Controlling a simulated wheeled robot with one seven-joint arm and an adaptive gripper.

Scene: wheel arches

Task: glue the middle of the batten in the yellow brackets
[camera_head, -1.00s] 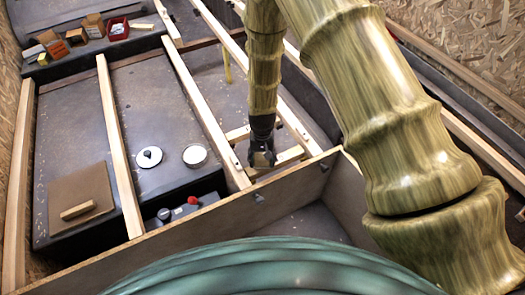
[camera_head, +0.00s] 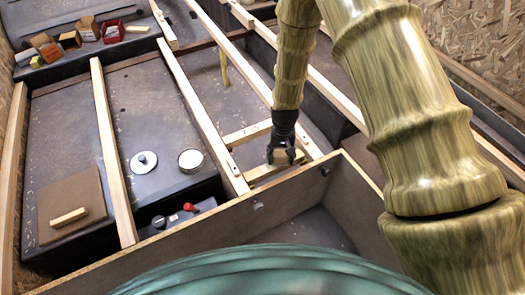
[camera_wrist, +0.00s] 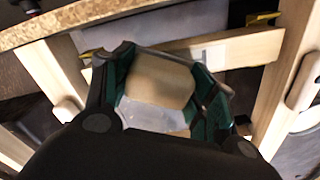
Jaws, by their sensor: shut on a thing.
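My gripper (camera_head: 284,155) is shut on a beige block-like thing (camera_wrist: 160,80), with a pale, whitish part below it in the wrist view. Which tool or part this is, I cannot tell. In the wrist view the pale wooden batten (camera_wrist: 245,48) runs across behind the fingertips. Yellow brackets show near its two ends, one at the left (camera_wrist: 86,58) and one at the right (camera_wrist: 262,18). A white patch (camera_wrist: 208,54) lies on or against the batten near its middle. The fingers hide part of the batten. In the head view my gripper is over the near crosspiece (camera_head: 260,173); contact cannot be told.
Long wooden rails (camera_head: 205,115) flank the crosspieces. A second crosspiece (camera_head: 248,133) lies farther back. An upright panel (camera_head: 225,222) stands in front. A white round lid (camera_head: 143,162) and tin (camera_head: 191,160) sit on the dark surface left. Small boxes (camera_head: 87,30) stand at back left.

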